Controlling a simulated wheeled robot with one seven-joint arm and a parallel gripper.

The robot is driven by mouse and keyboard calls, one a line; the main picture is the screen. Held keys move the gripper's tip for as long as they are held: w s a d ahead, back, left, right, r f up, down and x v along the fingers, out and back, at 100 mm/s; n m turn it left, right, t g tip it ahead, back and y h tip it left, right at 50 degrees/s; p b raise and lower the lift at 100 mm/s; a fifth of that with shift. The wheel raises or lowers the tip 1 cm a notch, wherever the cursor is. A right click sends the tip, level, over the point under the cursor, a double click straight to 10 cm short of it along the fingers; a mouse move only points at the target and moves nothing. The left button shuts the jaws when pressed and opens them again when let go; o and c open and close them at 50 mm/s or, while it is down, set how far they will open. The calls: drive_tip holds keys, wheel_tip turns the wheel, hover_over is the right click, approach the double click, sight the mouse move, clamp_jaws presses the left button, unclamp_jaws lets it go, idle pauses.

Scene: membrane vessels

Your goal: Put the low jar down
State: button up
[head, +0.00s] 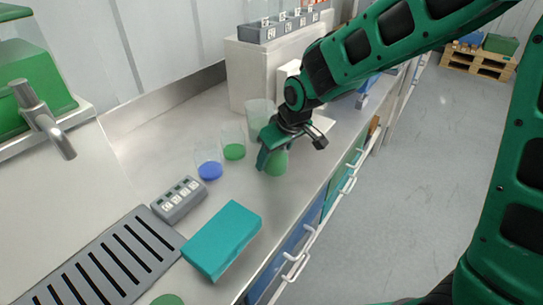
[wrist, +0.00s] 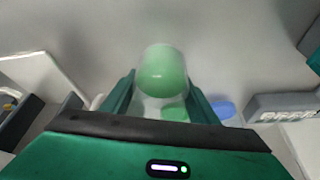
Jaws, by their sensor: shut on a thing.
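The low jar (head: 277,163), a clear jar with green contents, is at my gripper (head: 274,148) over the counter, near its front edge. In the wrist view the jar (wrist: 163,72) sits between the two fingers of my gripper (wrist: 160,78), which are shut on it. The fingers and wrist hide part of it in the head view. I cannot tell whether its base touches the counter (head: 165,150).
Left of the jar stand a glass with green contents (head: 233,150) and one with blue (head: 209,169). A taller clear vessel (head: 260,113) stands behind. A teal box (head: 222,238) and grey labelled block (head: 179,199) lie nearer. Bare counter lies between.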

drive_tip(key=o, duration=1.3)
drive_tip(key=shift+f, duration=0.1)
drive_tip(key=v, duration=1.2)
drive_tip(key=shift+s, duration=0.1)
